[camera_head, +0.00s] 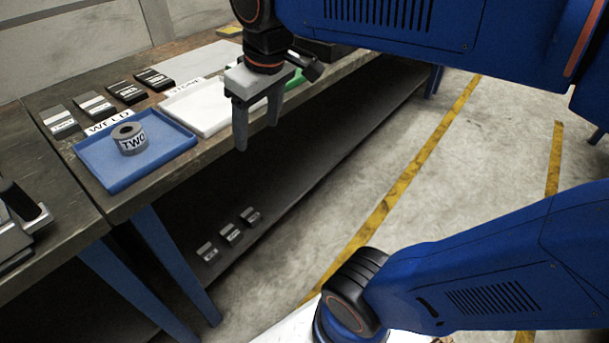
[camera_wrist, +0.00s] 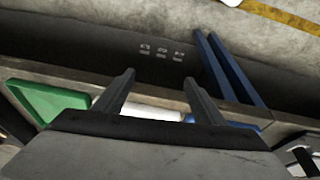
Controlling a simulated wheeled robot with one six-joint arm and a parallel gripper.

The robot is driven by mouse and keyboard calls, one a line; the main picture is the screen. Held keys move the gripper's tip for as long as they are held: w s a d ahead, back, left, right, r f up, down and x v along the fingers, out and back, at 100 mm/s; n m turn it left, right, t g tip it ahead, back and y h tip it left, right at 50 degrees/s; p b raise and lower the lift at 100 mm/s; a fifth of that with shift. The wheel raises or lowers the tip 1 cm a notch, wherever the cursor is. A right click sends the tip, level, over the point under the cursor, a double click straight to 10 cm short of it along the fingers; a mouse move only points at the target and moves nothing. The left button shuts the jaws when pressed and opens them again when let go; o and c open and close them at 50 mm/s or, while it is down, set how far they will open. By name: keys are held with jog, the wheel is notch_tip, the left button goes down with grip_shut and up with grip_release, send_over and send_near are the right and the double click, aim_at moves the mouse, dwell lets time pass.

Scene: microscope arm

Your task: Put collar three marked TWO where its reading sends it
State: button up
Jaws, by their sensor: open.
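The grey collar marked TWO (camera_head: 129,139) sits upright on the blue tray (camera_head: 171,147), whose label reads WELD (camera_head: 107,125). My gripper (camera_head: 257,140) is open and empty, in the air at the table's front edge, to the right of the collar and in front of the white tray (camera_head: 208,112). The white tray's label (camera_head: 186,88) is partly hidden and its word is hard to read. In the wrist view my gripper (camera_wrist: 158,84) shows two spread fingers with nothing between them. A green tray (camera_wrist: 48,102) shows at the left there; the collar is not visible in that view.
Several dark blocks with pale labels (camera_head: 127,92) stand in a row behind the trays. Small labelled blocks (camera_head: 230,234) sit on the lower shelf. A microscope-like device (camera_head: 22,223) stands at the left. Blue table legs (camera_head: 175,255) stand below. The floor beside the table is clear.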

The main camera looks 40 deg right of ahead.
jog(key=s+d+f+m+t, duration=0.1)
jog(key=s+d+f+m, duration=0.2)
jog(key=s+d+f, duration=0.2)
jog(key=s+f, duration=0.3)
jog(key=f, duration=0.2)
jog(key=shift+s+d+f+m+t+h, duration=0.2)
jog(key=shift+f+m+t+h, duration=0.1)
jog(key=shift+f+m, duration=0.1)
dwell(0.6)
